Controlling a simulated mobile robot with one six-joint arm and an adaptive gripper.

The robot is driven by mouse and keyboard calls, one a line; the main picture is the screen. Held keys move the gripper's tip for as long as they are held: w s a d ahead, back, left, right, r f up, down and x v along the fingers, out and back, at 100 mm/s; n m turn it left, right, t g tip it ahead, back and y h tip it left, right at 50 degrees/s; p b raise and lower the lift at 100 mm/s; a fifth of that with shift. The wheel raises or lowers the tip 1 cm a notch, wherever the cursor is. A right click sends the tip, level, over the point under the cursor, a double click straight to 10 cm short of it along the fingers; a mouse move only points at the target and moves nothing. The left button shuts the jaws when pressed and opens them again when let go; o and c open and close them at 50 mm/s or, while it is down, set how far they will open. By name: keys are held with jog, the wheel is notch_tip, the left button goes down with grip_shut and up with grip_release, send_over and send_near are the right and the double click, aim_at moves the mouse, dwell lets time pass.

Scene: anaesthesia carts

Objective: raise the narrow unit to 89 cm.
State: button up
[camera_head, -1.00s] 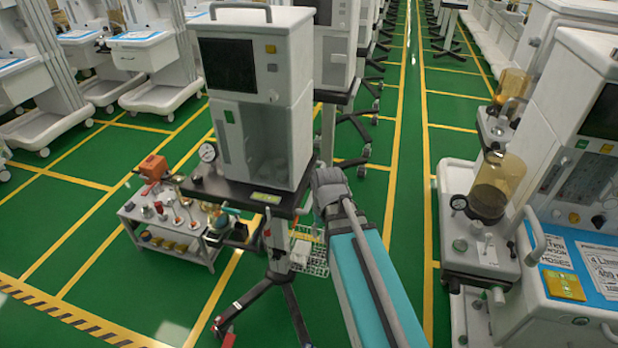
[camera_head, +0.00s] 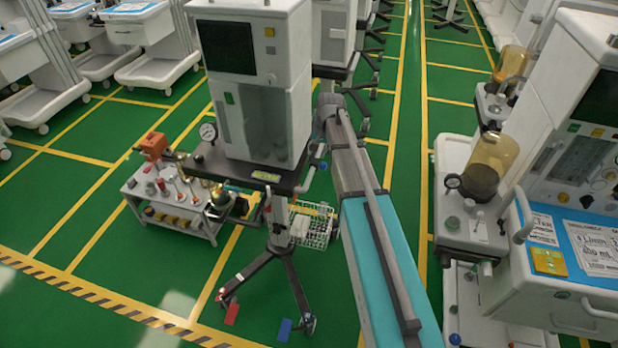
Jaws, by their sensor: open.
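A red pedal (camera_head: 231,314) and a blue pedal (camera_head: 284,330) lie low at the base. My arm reaches from the lower edge up to the unit's right side. Its far end passes close to or behind the unit, and my gripper does not show.
A low trolley (camera_head: 150,212) with bottles and tools stands left of the column. A wire basket (camera_head: 320,228) is behind it. A large cart (camera_head: 560,285) with a gauge and amber canister stands at right. Other carts line the back. The green floor at front left is clear.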

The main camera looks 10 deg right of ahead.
aim_at(309, 178)
jog(key=shift+f, duration=0.15)
jog(key=f+b, duration=0.4)
jog(key=w+a+f+b, duration=0.1)
jog(key=f+b, duration=0.3)
jog(key=b, duration=0.1)
jog(key=a+f+b, duration=0.1)
jog(key=f+b, duration=0.3)
jog(key=f, duration=0.1)
jog(key=shift+w+a+f, duration=0.1)
jog(key=shift+w+a, duration=0.05)
dwell(0.6)
jog(key=shift+b, duration=0.3)
grip_shut()
